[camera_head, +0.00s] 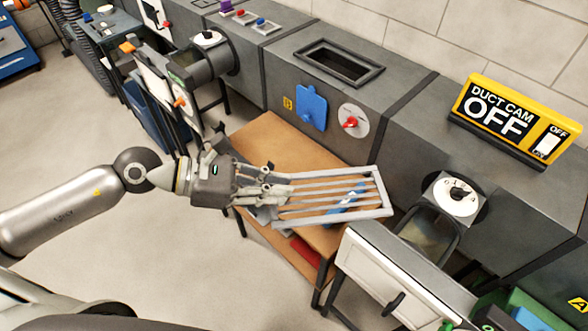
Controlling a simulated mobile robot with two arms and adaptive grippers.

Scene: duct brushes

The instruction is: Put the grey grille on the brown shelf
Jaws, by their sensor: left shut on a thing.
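My left gripper (265,188) comes in from the left and is shut on the left end of the grey grille (332,214), a slatted rectangular frame. The grille is over the right part of the brown shelf (268,136), a small wooden-topped stand with dark legs. From this angle I cannot tell whether the grille touches the shelf top or hangs just above it. A blue item (347,199) shows through the slats. My right gripper is not in view.
The grey duct (410,143) runs behind the shelf, with an open rectangular port (338,63), a blue plate (311,107) and a red knob (350,123). A yellow "DUCT CAM OFF" sign (510,118) stands on it. A white-fronted cabinet (385,283) stands close at the right.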

